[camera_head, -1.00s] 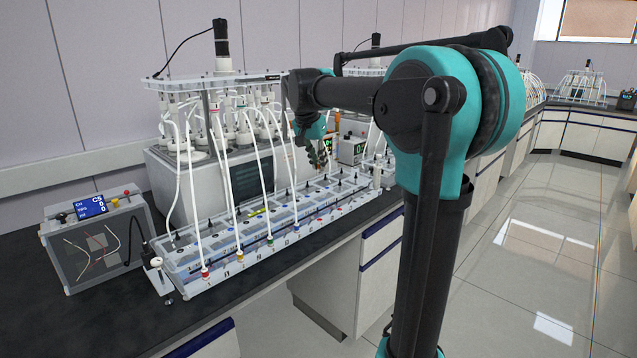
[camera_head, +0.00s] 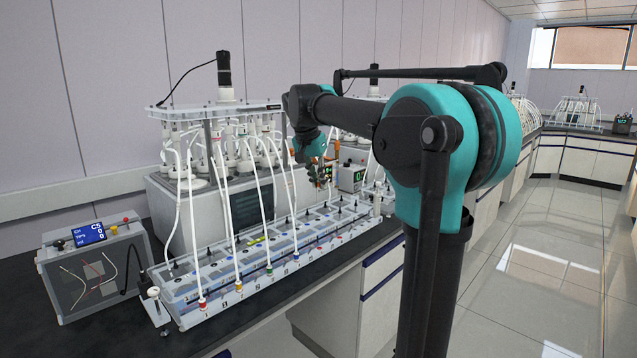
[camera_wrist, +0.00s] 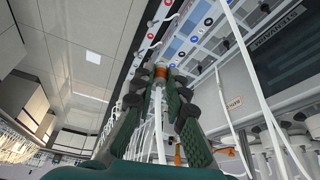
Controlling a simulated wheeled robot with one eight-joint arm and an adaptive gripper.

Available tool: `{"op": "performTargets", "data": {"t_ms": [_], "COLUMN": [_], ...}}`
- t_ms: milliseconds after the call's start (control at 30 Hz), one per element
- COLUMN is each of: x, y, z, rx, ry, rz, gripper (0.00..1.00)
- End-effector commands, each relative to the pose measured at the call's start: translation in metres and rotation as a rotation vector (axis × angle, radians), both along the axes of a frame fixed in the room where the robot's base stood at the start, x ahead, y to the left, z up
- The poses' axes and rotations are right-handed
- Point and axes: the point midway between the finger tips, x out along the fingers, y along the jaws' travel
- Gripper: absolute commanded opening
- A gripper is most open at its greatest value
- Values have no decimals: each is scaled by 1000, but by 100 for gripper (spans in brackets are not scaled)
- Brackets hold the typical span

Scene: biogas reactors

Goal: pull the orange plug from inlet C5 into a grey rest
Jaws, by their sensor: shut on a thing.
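In the wrist view the orange plug (camera_wrist: 160,72) sits between the fingertips of my gripper (camera_wrist: 161,84), which is shut on it. A white tube runs from the plug back between the fingers. In the head view my gripper (camera_head: 322,173) is above the far part of the row of inlet blocks (camera_head: 265,250); the plug is too small to make out there. I cannot tell which inlet is C5, nor whether the plug's tip is clear of it. The grey rests cannot be told apart from the block parts.
A reactor rack (camera_head: 215,108) with hanging white tubes stands behind the blocks. Red, yellow, green and blue plugs line their front edge. A control box (camera_head: 95,270) showing "C5" stands at left. The aisle floor at right is clear.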

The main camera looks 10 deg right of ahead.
Motion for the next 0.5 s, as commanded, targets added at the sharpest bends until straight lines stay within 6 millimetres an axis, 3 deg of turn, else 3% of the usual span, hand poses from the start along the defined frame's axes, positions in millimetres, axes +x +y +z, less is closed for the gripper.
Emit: {"op": "performTargets", "data": {"t_ms": [500], "x": [0], "y": [0], "z": [14], "rx": [0], "ry": [0], "rz": [0], "gripper": [0]}}
